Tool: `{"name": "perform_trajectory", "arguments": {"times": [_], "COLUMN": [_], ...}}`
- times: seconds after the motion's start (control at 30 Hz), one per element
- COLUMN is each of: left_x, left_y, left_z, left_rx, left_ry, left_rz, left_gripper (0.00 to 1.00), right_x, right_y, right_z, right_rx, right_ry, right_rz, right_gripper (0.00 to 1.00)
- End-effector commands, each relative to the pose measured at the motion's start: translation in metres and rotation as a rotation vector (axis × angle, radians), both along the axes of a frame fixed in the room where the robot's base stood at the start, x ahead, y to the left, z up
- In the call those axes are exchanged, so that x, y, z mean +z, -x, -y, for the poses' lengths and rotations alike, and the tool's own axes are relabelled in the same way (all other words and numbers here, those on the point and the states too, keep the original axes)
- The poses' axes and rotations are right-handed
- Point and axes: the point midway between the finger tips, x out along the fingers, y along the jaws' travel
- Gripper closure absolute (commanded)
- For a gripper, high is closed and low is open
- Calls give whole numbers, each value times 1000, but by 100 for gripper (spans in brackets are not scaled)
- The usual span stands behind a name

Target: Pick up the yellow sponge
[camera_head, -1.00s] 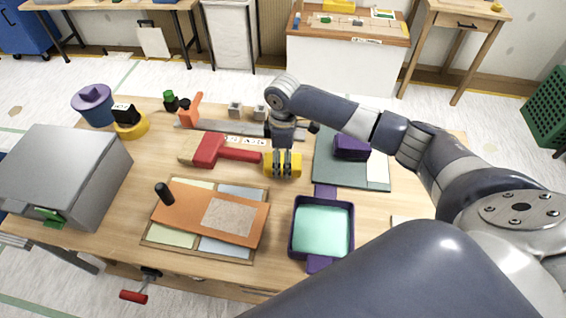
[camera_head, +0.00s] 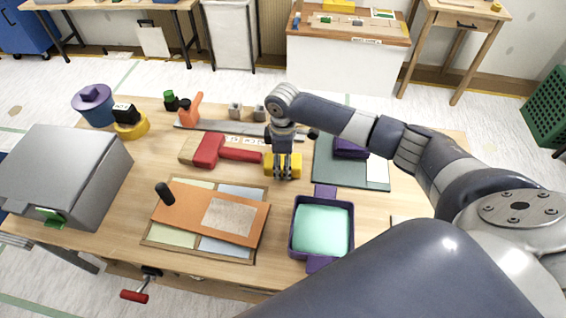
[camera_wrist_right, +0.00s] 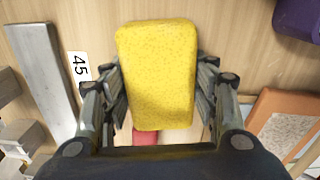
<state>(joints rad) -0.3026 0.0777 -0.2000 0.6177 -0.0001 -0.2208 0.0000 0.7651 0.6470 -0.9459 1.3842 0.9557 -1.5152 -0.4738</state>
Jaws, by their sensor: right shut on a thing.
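The yellow sponge (camera_head: 296,163) is at the middle of the wooden table in the head view, beside the end of the red brush handle. My right gripper (camera_head: 283,171) points down over it with its fingers on it. In the right wrist view the sponge (camera_wrist_right: 157,75) fills the space between the fingers (camera_wrist_right: 160,92), which close on its two long sides. I cannot tell whether it is lifted off the table. My left gripper is not in view.
A red brush (camera_head: 210,151) lies left of the sponge. A teal-filled tray (camera_head: 291,238) stands in front, and a dark green mat (camera_head: 325,172) with a purple block (camera_head: 350,148) is to the right. An orange board (camera_head: 185,222) lies front left, near a grey box (camera_head: 60,165).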

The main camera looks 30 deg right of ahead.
Motion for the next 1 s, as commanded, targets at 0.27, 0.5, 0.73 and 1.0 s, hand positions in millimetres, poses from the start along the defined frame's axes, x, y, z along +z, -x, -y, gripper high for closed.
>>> {"name": "perform_trajectory", "arguments": {"times": [0.27, 0.5, 0.73, 1.0], "left_x": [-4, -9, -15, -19], "left_y": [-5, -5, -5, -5], "left_z": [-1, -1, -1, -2], "left_rx": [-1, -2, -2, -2], "left_ry": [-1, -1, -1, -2], "left_rz": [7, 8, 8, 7], "left_gripper": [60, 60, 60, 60], "right_x": [21, 36, 41, 46], "right_y": [-1, 19, 50, 82], "right_z": [0, -24, -67, -108], "right_rx": [0, 5, 6, 3], "right_ry": [-1, -2, -4, -3], "right_rz": [3, -1, 0, -1], "right_gripper": [66, 66, 66, 66]}}
